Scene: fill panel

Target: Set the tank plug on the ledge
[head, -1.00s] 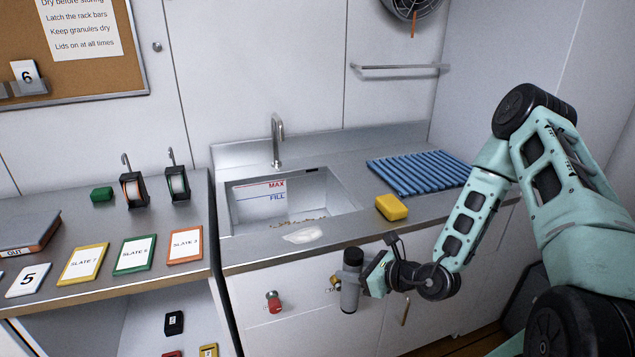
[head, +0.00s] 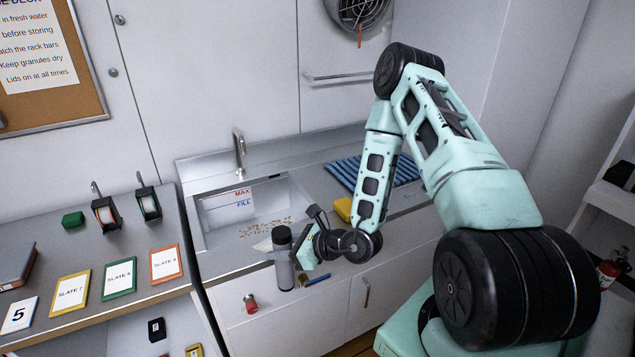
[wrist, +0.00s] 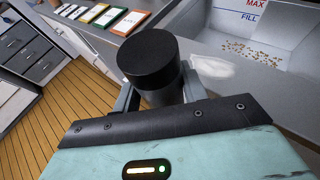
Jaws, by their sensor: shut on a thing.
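My gripper (head: 299,255) is shut on an upright grey cylinder with a black cap (head: 283,258), in front of the counter's front edge. In the wrist view the black cap (wrist: 148,60) stands between the fingers and hides most of the body. I cannot tell for sure whether this cylinder is the tank plug. The sink basin (head: 215,228), marked MAX and FILL, lies behind it, with tan granules (head: 265,228) on its floor. The steel counter's front strip (head: 232,265) runs along the basin; a white patch on it is partly hidden by the cylinder.
A red fitting (head: 250,303) and a blue handle (head: 315,280) are on the cabinet front below. A yellow sponge (head: 343,209) and a blue ribbed mat (head: 345,172) lie right of the basin. The faucet (head: 239,152) rises behind. Slates (head: 118,278) cover the left bench.

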